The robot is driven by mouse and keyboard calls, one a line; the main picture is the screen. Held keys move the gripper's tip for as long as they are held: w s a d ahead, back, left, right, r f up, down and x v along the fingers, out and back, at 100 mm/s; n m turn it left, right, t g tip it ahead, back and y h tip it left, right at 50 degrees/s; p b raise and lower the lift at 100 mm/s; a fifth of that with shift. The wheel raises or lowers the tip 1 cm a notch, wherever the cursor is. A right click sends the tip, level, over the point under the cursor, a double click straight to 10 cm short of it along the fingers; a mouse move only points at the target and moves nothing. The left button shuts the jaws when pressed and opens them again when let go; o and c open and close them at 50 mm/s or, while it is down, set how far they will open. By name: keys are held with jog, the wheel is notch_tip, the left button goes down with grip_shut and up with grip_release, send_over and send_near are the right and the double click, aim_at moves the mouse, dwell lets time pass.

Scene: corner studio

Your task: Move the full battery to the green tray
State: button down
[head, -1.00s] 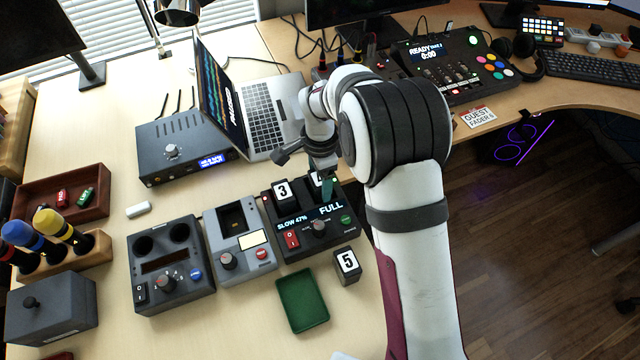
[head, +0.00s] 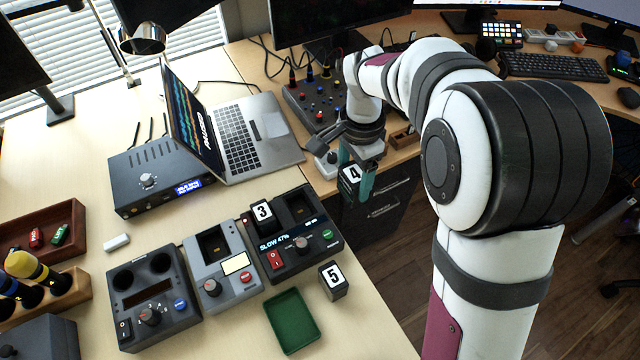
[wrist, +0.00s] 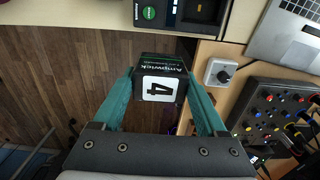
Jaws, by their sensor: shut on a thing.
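My gripper (head: 357,182) is shut on the black battery marked 4 (head: 351,174), held up past the desk's front edge, above the floor. The green tray (head: 293,321) lies empty on the desk, lower left of my gripper in the head view. The dark charger (head: 291,262) has a battery marked 3 (head: 263,213) in its left bay, and its display reads SLOW 47%. Its right bay is empty.
A battery marked 5 (head: 334,281) stands just right of the tray. A grey device (head: 223,270) and a dark tester (head: 153,298) stand left of the charger. The open laptop (head: 235,135) and a knobbed mixer (head: 318,105) are behind.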

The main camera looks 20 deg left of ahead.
jog(key=shift+d+r, duration=0.15)
jog(key=shift+d, duration=0.15)
jog(key=shift+s, duration=0.1)
jog(key=s+n, duration=0.9)
jog(key=n, duration=0.9)
send_over(285, 307)
notch_tip(285, 307, down, 12)
jog(key=shift+r, duration=0.25)
jog(key=shift+f, duration=0.4)
jog(key=shift+f, duration=0.15)
